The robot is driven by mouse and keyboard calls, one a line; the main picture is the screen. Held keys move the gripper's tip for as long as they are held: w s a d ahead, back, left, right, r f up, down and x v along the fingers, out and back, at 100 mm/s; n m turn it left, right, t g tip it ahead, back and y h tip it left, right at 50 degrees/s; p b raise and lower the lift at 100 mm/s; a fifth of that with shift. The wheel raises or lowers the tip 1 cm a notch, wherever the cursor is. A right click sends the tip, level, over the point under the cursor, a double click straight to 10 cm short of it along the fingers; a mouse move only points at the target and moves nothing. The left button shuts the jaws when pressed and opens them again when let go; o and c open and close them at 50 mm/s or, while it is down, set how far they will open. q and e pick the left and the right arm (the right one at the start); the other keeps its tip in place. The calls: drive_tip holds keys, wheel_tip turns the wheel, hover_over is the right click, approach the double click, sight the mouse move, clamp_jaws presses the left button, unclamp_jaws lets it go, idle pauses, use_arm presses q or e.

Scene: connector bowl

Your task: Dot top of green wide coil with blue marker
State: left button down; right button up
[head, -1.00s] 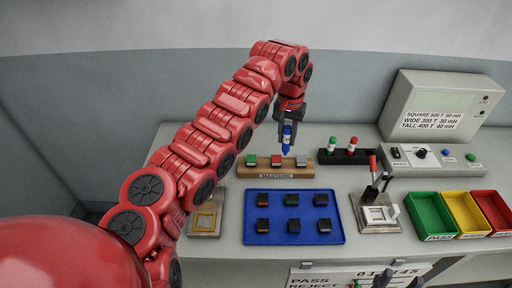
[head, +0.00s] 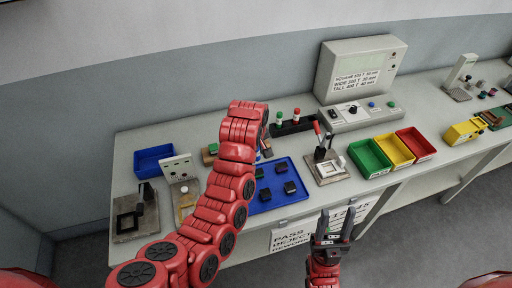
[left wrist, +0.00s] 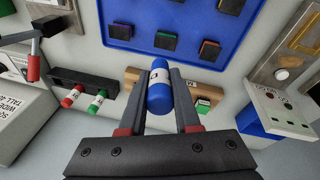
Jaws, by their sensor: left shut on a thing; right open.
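My left gripper (head: 265,148) is shut on the blue marker (left wrist: 160,92), which has a white band, in the left wrist view. In the head view my left arm mostly hides the marker. The gripper is near the wooden masters rack (left wrist: 132,76) and the back of the blue tray (head: 262,206). I cannot tell which coil is the wide one. My right gripper (head: 328,226) is open and empty in front of the bench.
Green and red markers stand in a black holder (head: 291,127). A lever fixture (head: 328,170) stands right of the tray, then green (head: 369,158), yellow and red bins. A meter box (head: 358,68) stands behind. Another blue bin (head: 154,159) is at the left.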

sight(257, 161)
use_arm(q)
drive_tip(key=shift+w+f, duration=0.1)
drive_tip(key=shift+f, duration=2.75)
drive_tip(key=shift+f, duration=0.6)
drive_tip(key=shift+b, duration=0.65)
drive_tip(key=shift+r, duration=3.55)
